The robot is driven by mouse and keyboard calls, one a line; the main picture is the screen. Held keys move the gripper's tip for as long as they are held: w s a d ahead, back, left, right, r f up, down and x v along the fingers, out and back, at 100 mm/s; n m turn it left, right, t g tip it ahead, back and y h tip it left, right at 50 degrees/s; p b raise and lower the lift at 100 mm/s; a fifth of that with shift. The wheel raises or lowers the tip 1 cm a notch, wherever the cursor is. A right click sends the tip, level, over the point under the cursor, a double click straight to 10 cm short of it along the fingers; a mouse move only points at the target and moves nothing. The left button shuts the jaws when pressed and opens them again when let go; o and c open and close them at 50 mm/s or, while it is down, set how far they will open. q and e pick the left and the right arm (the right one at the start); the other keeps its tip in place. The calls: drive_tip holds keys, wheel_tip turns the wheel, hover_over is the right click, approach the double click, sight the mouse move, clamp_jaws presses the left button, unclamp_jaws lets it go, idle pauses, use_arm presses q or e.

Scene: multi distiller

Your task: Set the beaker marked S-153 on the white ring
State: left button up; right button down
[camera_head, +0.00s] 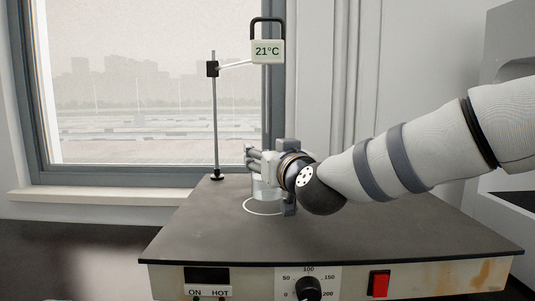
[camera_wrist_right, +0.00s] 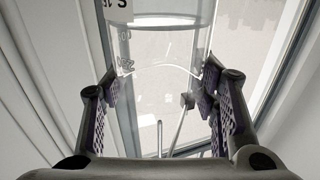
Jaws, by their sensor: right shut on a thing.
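A clear glass beaker (camera_head: 263,190) is at the hot plate's white ring (camera_head: 249,211). In the head view its base looks over the ring, and I cannot tell whether it touches the plate. My right gripper (camera_head: 254,163) reaches in from the right and is shut on the beaker's sides. In the right wrist view the beaker (camera_wrist_right: 165,48) sits between the two finger pads of the gripper (camera_wrist_right: 160,80). A label (camera_wrist_right: 118,9) at the top edge shows only the start of its marking, "S 1". My left gripper is not in view.
The hot plate (camera_head: 190,228) has a dark flat top with free room left of the ring. A thin metal stand (camera_head: 215,120) behind carries a display (camera_head: 267,51) reading 21°C. A red switch (camera_head: 379,283) and a dial (camera_head: 308,289) are on the front.

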drive_tip(key=shift+f, duration=0.85)
drive_tip(key=c, duration=0.6)
unclamp_jaws()
drive_tip(key=shift+o, duration=0.2)
drive_tip(key=shift+s+f, duration=0.1)
